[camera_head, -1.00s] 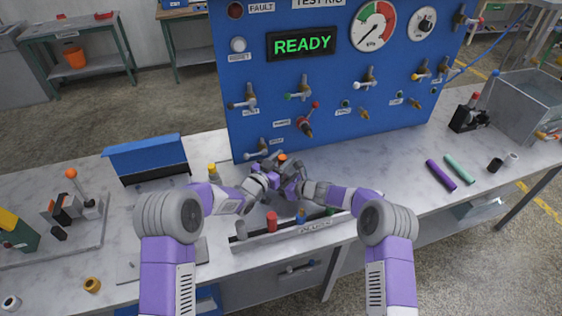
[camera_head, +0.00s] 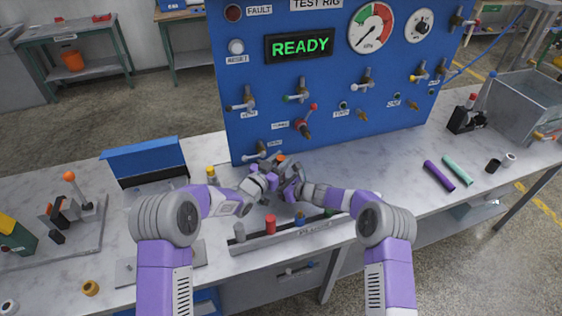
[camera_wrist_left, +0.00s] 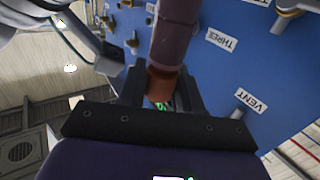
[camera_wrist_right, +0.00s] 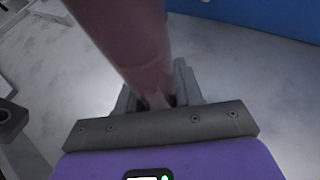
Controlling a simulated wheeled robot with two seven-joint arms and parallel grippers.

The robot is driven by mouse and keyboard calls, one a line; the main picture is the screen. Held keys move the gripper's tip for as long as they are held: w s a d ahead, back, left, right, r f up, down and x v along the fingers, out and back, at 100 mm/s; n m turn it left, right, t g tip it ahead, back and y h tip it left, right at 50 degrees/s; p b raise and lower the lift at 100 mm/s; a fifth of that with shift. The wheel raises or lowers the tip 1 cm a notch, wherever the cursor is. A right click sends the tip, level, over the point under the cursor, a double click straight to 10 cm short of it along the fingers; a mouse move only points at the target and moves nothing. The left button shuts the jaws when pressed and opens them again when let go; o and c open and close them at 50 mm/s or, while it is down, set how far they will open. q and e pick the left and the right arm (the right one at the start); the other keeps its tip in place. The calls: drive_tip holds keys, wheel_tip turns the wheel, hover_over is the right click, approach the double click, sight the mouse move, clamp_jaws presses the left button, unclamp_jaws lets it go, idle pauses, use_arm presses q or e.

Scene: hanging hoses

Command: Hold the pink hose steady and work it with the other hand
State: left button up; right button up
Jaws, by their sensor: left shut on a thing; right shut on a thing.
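The pink hose shows dusky and mauve in the left wrist view (camera_wrist_left: 176,35), rising from an orange-brown end piece (camera_wrist_left: 163,86) between the jaws of my left gripper (camera_wrist_left: 162,98). In the right wrist view a thick length of the pink hose (camera_wrist_right: 125,40) runs down into the jaws of my right gripper (camera_wrist_right: 153,97), which is shut on it. In the head view my left gripper (camera_head: 268,168) and right gripper (camera_head: 289,173) are close together before the blue panel. They hide most of the hose there; an orange piece shows above them.
The blue test panel (camera_head: 335,95) with valves stands right behind the grippers. A grey rack (camera_head: 290,232) with coloured plugs lies in front of them. Purple (camera_head: 439,176) and teal (camera_head: 458,170) tubes lie at right, a blue bin (camera_head: 146,160) stands at left.

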sight(281, 157)
use_arm(q)
drive_tip(key=shift+r, duration=0.35)
idle(0.3)
drive_tip(key=shift+r, duration=2.25)
drive_tip(key=shift+r, duration=0.15)
drive_tip(key=shift+r, duration=1.35)
use_arm(e)
drive_tip(key=o, duration=1.1)
drive_tip(key=shift+o, duration=0.2)
drive_tip(key=shift+d, duration=0.1)
